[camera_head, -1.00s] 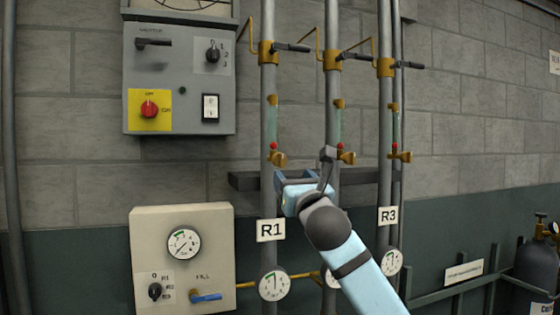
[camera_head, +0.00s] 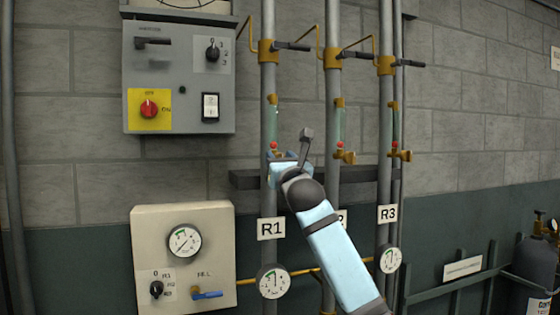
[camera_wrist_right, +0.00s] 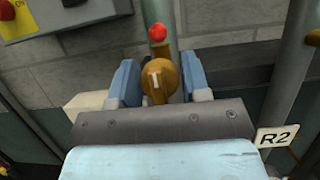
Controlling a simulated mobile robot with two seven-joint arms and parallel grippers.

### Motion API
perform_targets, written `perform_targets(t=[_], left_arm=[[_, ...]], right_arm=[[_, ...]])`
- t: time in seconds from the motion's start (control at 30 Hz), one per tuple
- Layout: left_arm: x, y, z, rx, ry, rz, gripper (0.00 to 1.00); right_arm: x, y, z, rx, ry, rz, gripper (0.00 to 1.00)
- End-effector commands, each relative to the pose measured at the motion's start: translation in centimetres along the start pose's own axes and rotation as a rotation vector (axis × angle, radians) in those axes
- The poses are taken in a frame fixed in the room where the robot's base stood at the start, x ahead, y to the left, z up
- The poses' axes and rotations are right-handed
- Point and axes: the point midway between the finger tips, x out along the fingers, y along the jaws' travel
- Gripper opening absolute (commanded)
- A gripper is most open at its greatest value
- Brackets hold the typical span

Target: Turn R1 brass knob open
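The R1 brass knob (camera_wrist_right: 160,77) sits on its pipe below a small red ball, with a pale mark across its face in the wrist view. In the head view it is mostly hidden behind my right gripper (camera_head: 284,160). In the wrist view the blue fingers of my right gripper (camera_wrist_right: 161,82) stand one on each side of the knob. The fingers look open around it; I cannot tell whether they touch it. The R1 sign (camera_head: 271,229) is on the same pipe below. My left gripper is not in view.
The R2 brass knob (camera_head: 345,157) and R3 brass knob (camera_head: 401,155) are on the pipes to the right. A dark rail (camera_head: 245,180) runs behind the pipes. A grey switch panel (camera_head: 180,75) and a beige gauge box (camera_head: 150,230) are on the left.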

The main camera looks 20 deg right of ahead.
Motion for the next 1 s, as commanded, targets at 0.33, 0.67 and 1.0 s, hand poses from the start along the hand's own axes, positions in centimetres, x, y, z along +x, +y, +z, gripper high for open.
perform_targets(t=[0.33,0.67,1.0], left_arm=[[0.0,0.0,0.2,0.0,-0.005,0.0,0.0],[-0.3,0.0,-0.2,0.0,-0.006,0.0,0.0],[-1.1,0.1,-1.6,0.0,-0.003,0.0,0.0]], right_arm=[[0.0,0.0,0.0,0.01,0.001,-0.004,0.14],[0.1,0.1,0.0,0.142,0.001,-0.058,0.14],[0.1,0.1,0.1,0.424,0.002,-0.176,0.14]])
